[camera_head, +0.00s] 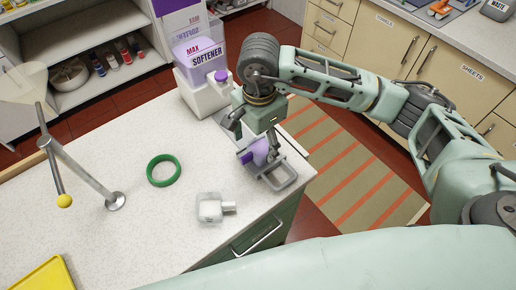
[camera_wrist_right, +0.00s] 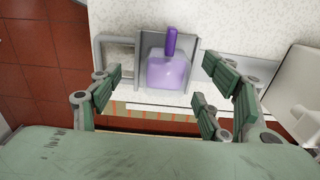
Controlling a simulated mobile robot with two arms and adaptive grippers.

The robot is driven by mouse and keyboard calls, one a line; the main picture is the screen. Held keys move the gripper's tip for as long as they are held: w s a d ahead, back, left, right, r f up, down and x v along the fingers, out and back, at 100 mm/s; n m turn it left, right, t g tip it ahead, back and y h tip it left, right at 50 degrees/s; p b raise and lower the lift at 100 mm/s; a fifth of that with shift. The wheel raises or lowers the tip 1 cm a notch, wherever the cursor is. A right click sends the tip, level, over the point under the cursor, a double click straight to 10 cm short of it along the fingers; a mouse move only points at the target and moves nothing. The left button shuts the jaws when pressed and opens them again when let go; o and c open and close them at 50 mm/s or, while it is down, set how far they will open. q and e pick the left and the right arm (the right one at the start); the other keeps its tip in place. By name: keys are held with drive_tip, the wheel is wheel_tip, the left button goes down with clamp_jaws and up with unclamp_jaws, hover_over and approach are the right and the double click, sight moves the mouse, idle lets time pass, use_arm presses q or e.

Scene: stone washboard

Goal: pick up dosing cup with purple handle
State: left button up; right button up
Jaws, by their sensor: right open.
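The dosing cup (camera_head: 259,153) is a translucent lilac cup with a purple handle (camera_head: 245,157). It sits at a grey metal holder (camera_head: 284,180) by the right edge of the counter. In the right wrist view the cup (camera_wrist_right: 168,74) is in front of the fingers, its handle (camera_wrist_right: 171,42) pointing away. My right gripper (camera_head: 256,138) is over the cup in the head view and partly hides it. Its fingers (camera_wrist_right: 158,98) are spread wide, with the cup ahead of the gap and nothing held. My left gripper is not in view.
A purple-and-white softener dispenser (camera_head: 198,65) stands just behind the gripper. A green ring (camera_head: 164,170), a clear container with a white block (camera_head: 211,208), a metal post (camera_head: 90,175) and a yellow tray (camera_head: 45,277) are on the speckled counter (camera_head: 140,225). The counter between them is clear.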

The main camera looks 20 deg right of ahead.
sight(258, 147)
drive_tip(key=shift+w+d+f+p, duration=0.1)
drive_tip(key=shift+w+f+p, duration=0.15)
drive_tip(key=shift+f+p, duration=0.3)
drive_tip(key=shift+w+f+p, duration=0.25)
drive_tip(key=shift+f+p, duration=0.05)
drive_tip(key=shift+f, duration=0.4)
wheel_tip(258, 147, down, 2)
drive_tip(key=shift+w+f, duration=0.1)
drive_tip(key=c, duration=1.3)
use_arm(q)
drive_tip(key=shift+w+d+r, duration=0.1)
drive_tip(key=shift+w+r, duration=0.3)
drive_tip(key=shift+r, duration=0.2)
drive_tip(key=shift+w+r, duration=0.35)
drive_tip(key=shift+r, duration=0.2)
use_arm(e)
drive_tip(key=shift+r, duration=0.2)
